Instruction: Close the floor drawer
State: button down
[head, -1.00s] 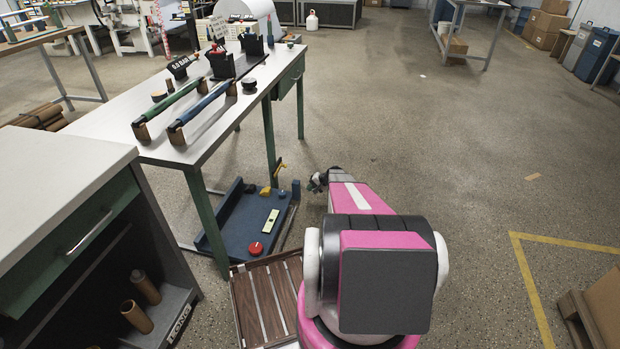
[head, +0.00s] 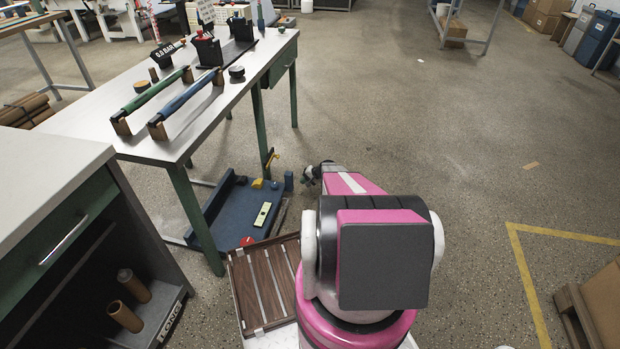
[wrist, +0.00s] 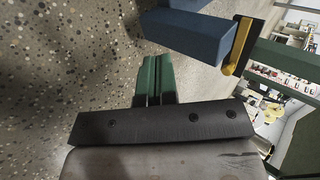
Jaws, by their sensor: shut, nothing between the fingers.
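The floor drawer is a low blue tray (head: 232,218) on the floor under the workbench, and it reaches out past the bench's near edge. In it lie a red knob, a pale green bar (head: 262,214) and small yellow and blue pieces. My gripper (head: 313,174) is low, just right of the tray's far right corner; the pink arm partly hides it. In the wrist view its green fingers (wrist: 155,78) are together and empty. A blue block (wrist: 185,35) is just beyond the fingertips, with a yellow strip (wrist: 238,48) by it. I cannot tell whether they touch.
The workbench (head: 95,120) carries green and blue bars. A wooden slatted tray (head: 262,290) is in front of the drawer. A cabinet (head: 45,185) stands at the left, and boxes on a pallet (head: 605,300) at the lower right.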

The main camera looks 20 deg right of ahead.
aim_at(292, 181)
jog(key=shift+w+a+f, duration=0.15)
jog(key=shift+w+a, duration=0.5)
jog(key=shift+a, duration=0.3)
jog(key=shift+w+a+f, duration=0.1)
jog(key=shift+w+a, duration=0.5)
jog(key=shift+a, duration=0.3)
jog(key=w+a, duration=0.3)
jog(key=a, duration=0.2)
jog(key=w+a, duration=0.4)
jog(key=a, duration=0.1)
jog(key=w+a, duration=0.3)
jog(key=a, duration=0.2)
jog(key=shift+w+a, duration=0.1)
jog(key=shift+w, duration=0.05)
jog(key=shift+w+a, duration=0.1)
